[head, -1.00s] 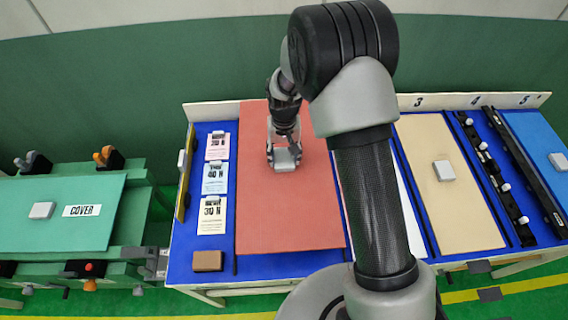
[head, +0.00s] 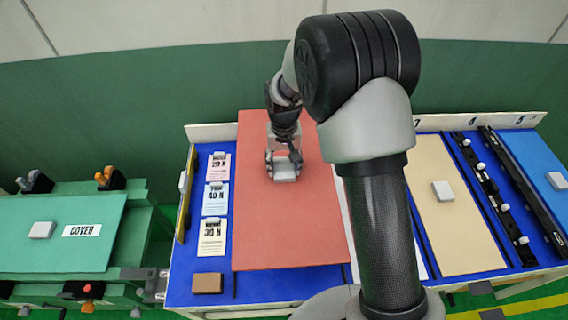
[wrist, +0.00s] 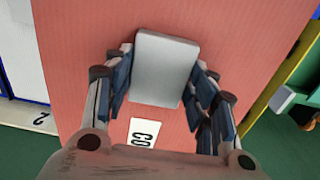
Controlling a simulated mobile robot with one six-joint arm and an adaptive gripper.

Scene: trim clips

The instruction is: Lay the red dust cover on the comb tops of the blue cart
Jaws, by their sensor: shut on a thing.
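The red dust cover (head: 290,225) is a large flat panel over the blue-topped bench, seeming slightly raised, its far edge overlapping the bench's back board. A pale grey block handle (head: 286,170) stands on it. My gripper (head: 284,160) is shut on this handle, with fingers on both sides. In the wrist view the handle (wrist: 165,70) sits between the fingers (wrist: 160,90), and a partly hidden white label (wrist: 142,133) shows on the red cover (wrist: 75,60). I cannot make out a blue cart or its comb tops.
A green cart (head: 130,225) on the left carries a green panel (head: 95,255) labelled COVER. The bench (head: 240,310) holds three cards, a brown block (head: 207,282), a beige panel (head: 460,230), black rails (head: 490,190) and a blue panel (head: 545,160). My arm hides part of the bench.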

